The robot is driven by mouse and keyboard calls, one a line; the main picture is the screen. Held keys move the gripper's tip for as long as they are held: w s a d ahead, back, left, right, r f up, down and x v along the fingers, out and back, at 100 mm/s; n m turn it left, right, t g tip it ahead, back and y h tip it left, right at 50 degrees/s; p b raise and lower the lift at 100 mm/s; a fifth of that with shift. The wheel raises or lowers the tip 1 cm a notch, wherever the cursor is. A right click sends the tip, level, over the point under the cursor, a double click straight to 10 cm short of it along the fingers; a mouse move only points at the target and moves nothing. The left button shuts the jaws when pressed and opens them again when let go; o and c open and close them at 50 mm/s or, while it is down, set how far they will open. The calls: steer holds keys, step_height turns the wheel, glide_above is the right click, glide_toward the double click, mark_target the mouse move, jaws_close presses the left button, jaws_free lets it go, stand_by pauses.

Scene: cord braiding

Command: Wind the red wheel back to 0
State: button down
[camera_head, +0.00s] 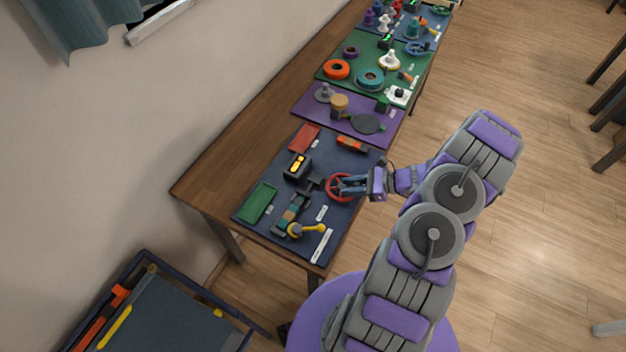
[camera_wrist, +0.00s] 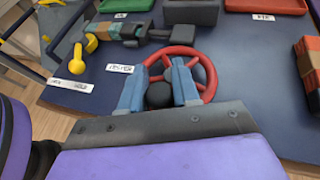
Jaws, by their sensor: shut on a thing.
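The red wheel (camera_head: 333,187) stands on the dark blue mat near the front edge of the table. It also shows in the wrist view (camera_wrist: 209,72), with its rim and spokes around a dark hub. My gripper (camera_head: 350,186) reaches in from the right and is shut on the wheel. In the wrist view its two blue-grey fingers (camera_wrist: 158,88) lie across the near side of the wheel, with the dark hub between them. A small white label (camera_wrist: 120,69) lies left of the wheel; its print is too small to read surely. I cannot make out a 0 mark.
Behind the wheel is a dark box with a yellow display (camera_head: 297,164). A yellow-handled crank (camera_head: 308,230), a green tray (camera_head: 258,203), a red tray (camera_head: 304,138) and an orange-and-dark block (camera_head: 352,144) share the mat. More mats with parts continue along the table.

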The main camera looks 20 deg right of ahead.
steer(key=c, duration=0.7)
jaws_free()
steer(key=shift+c, duration=0.2)
steer(key=p+v, duration=0.2)
steer(key=v, duration=1.5)
steer(key=shift+d+p, duration=0.2)
steer(key=shift+p, duration=0.1)
